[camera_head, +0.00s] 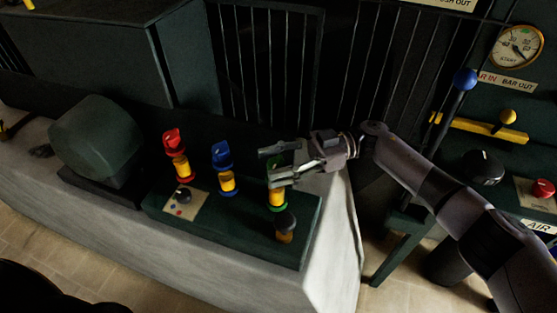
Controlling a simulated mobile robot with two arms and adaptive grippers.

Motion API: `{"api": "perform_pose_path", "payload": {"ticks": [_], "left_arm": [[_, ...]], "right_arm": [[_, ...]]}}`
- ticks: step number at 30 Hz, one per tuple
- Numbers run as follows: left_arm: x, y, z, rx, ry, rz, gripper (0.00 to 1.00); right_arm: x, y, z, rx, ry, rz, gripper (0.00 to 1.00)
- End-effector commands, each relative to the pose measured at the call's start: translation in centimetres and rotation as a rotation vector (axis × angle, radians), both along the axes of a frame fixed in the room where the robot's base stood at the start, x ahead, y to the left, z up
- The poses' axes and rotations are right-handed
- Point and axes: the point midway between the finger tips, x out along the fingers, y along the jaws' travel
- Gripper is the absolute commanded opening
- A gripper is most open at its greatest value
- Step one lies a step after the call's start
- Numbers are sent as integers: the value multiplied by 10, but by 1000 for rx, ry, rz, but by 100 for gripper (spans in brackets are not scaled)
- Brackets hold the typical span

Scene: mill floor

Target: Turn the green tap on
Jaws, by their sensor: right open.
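The green tap (278,200) stands on a dark green panel on the pale bench, with a yellow body and a green ring at its base. Its green top shows only in part behind my right gripper (267,168). My right gripper comes in from the right and is open, one finger above the other in the picture, with the green top between them. I cannot tell whether the fingers touch it. My left gripper is not in view.
A rounded dark green housing (98,141) is at left. A gauge (517,46) and levers are on the machine at right.

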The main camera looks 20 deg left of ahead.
Motion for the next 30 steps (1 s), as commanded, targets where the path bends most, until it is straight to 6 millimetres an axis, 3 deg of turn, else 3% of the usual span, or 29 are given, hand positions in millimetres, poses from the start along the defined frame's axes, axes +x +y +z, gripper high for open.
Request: {"api": "perform_pose_path", "payload": {"ticks": [5, 18, 30], "left_arm": [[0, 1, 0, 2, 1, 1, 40], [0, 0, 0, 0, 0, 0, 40], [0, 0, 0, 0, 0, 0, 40]], "right_arm": [[8, -10, 0, -1, 0, -2, 49], [60, -80, 0, -1, 2, -4, 49], [71, -96, 0, 1, 0, 1, 49]]}}
